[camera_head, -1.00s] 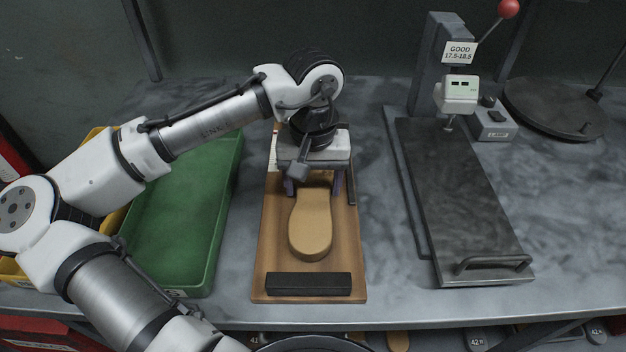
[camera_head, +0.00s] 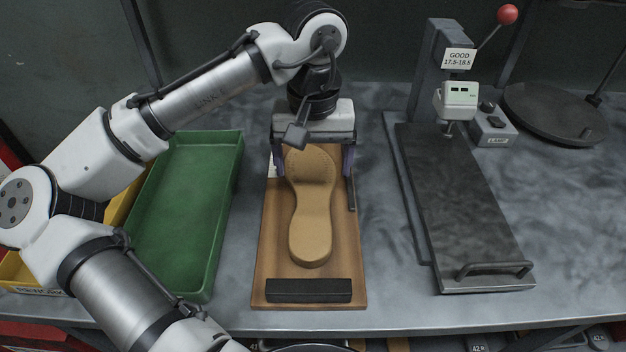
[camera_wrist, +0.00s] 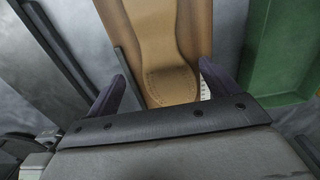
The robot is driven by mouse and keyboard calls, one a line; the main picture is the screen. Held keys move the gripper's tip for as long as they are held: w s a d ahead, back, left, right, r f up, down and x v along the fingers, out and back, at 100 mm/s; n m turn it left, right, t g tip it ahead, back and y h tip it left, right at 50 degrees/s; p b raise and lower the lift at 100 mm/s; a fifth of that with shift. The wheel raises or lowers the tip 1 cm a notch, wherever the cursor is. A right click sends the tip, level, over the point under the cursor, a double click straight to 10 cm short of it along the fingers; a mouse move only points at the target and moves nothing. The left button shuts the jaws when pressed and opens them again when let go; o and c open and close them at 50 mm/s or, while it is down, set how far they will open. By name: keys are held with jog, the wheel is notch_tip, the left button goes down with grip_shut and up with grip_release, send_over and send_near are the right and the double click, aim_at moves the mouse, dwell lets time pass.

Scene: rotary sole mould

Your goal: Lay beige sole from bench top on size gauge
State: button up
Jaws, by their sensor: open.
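The beige sole (camera_head: 312,215) lies lengthwise on the wooden size gauge (camera_head: 345,270), its near end a little short of the black stop bar (camera_head: 309,290). My gripper (camera_head: 314,172) is open above the sole's far end, with one finger on either side and nothing held. In the wrist view, the sole (camera_wrist: 160,50) lies on the gauge (camera_wrist: 197,25) beyond my open fingers (camera_wrist: 160,88), and its stitched end is near the gripper. A small part of the sole's far end is hidden under the gripper body.
A green tray (camera_head: 233,190) stands left of the gauge and a yellow bin (camera_head: 20,275) is further left. A press with a dark plate (camera_head: 460,200) and handle stands at right. A round dark plate (camera_head: 555,112) is at the back right. Bare bench lies between.

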notch_tip(320, 180, up, 6)
jog(key=shift+f, duration=0.25)
